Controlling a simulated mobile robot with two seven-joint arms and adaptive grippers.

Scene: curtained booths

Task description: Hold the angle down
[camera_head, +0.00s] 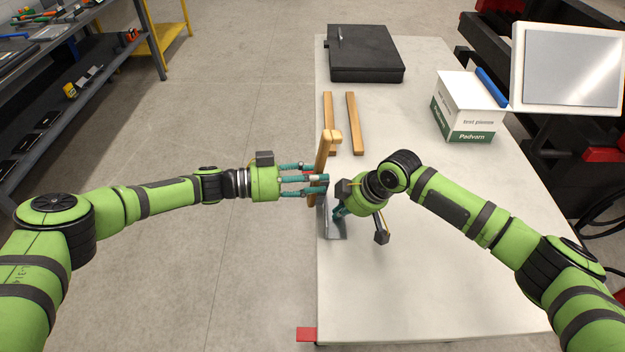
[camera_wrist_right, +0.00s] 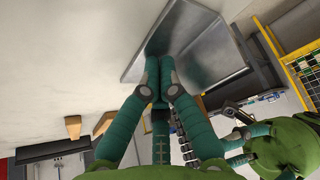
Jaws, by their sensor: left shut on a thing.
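The angle (camera_head: 337,230) is a bent grey sheet-metal piece at the left edge of the white table; it also shows in the right wrist view (camera_wrist_right: 205,45), with one flange on the tabletop and one standing off it. My right gripper (camera_head: 340,212) is over it with its fingers together, and the fingertips (camera_wrist_right: 160,60) appear to touch the metal near the bend. My left gripper (camera_head: 318,184) is shut on a wooden bar (camera_head: 325,152) at the table's left edge, just beyond the angle. The arm and gripper hide part of the angle in the head view.
Two wooden strips lie farther back on the table, one being the right-hand strip (camera_head: 354,122). A black case (camera_head: 365,55), a white-green box (camera_head: 468,105) and a screen (camera_head: 570,65) stand beyond. The front of the table (camera_head: 430,290) is clear.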

